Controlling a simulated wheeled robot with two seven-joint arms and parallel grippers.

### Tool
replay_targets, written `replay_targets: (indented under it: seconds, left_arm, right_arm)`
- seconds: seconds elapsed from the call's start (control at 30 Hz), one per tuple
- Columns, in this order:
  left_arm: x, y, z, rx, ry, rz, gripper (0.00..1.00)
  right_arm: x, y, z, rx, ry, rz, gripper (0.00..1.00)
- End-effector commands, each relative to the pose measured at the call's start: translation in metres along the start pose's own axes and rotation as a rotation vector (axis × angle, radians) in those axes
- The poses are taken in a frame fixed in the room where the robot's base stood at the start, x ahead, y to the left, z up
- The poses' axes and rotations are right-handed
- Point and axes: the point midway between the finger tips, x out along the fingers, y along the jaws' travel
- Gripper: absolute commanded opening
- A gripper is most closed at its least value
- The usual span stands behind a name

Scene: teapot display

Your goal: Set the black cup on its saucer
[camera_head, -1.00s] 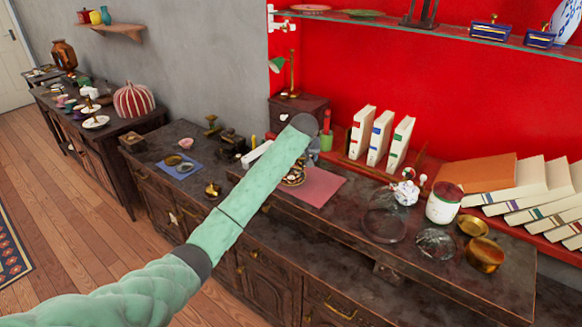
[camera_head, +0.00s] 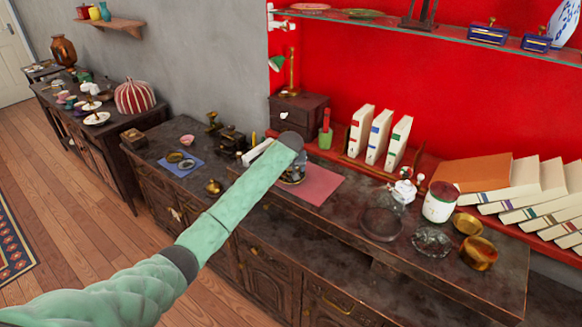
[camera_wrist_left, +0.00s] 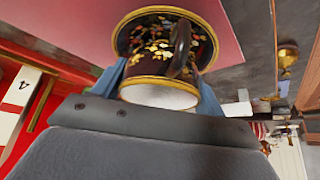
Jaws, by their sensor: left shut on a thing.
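The black cup (camera_wrist_left: 147,64) shows in the left wrist view, with gold and coloured flowers, a gold rim, a pale inside and its handle on the right. Its black saucer (camera_wrist_left: 131,22), also gold-rimmed, lies just beyond the cup's base on the pink mat (camera_wrist_left: 62,22). The cup overlaps the saucer; I cannot tell whether they touch. My left gripper (camera_wrist_left: 160,86) is shut on the cup, with a bluish finger at each side. In the head view my left arm hides most of the cup and saucer. My right gripper is not in view.
The mat (camera_head: 318,186) lies on the dark cabinet top. White binders (camera_head: 378,138) stand behind it. A white teapot (camera_head: 404,190), a jar (camera_head: 439,203) and brass bowls (camera_head: 479,252) stand to the right. A blue mat (camera_head: 181,165) with small dishes is to the left.

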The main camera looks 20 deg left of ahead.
Motion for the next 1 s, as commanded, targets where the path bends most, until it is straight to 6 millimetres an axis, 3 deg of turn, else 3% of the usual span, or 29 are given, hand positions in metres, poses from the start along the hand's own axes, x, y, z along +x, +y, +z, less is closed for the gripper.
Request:
replay_targets:
  seconds: [0.7,0.73,0.8,1.0]
  left_arm:
    - [0.015,0.000,0.011,0.001,-0.009,-0.002,0.47]
    - [0.015,0.000,0.012,0.002,-0.010,-0.002,0.76]
    - [0.016,0.000,0.013,0.002,-0.012,-0.003,0.89]
    - [0.018,0.000,0.015,0.003,-0.015,-0.004,0.91]
  right_arm:
    - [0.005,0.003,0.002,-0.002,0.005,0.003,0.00]
    - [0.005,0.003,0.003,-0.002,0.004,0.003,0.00]
    - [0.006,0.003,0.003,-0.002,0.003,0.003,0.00]
    - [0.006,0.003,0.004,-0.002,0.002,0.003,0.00]
